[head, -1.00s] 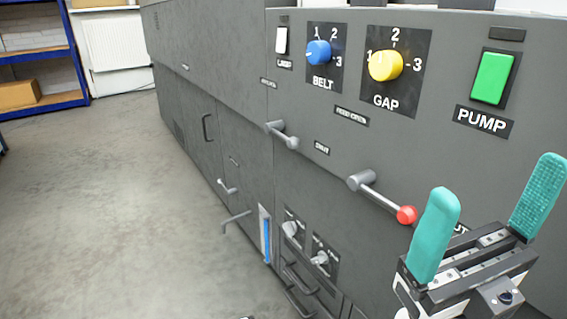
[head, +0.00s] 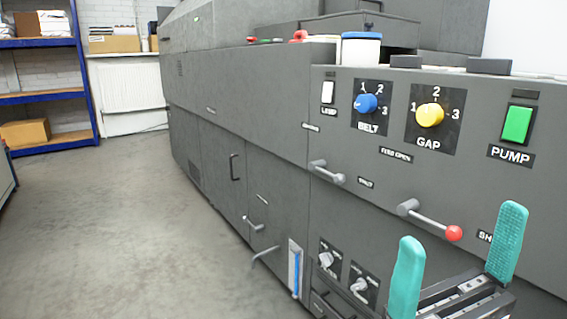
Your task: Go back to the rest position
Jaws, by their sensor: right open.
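My right gripper (head: 458,262) is at the lower right of the head view, with its two teal fingers wide apart and nothing between them. It is in front of the grey machine (head: 250,115), below the red-knobbed lever (head: 430,220). I see no contact between the fingers and the machine. My left gripper is out of the picture.
The machine's panel carries a blue BELT knob (head: 366,103), a yellow GAP knob (head: 430,115) and a green PUMP button (head: 517,123). Handles stick out of its front. Blue shelving (head: 50,93) stands at the back left. The floor (head: 120,230) left of the machine is clear.

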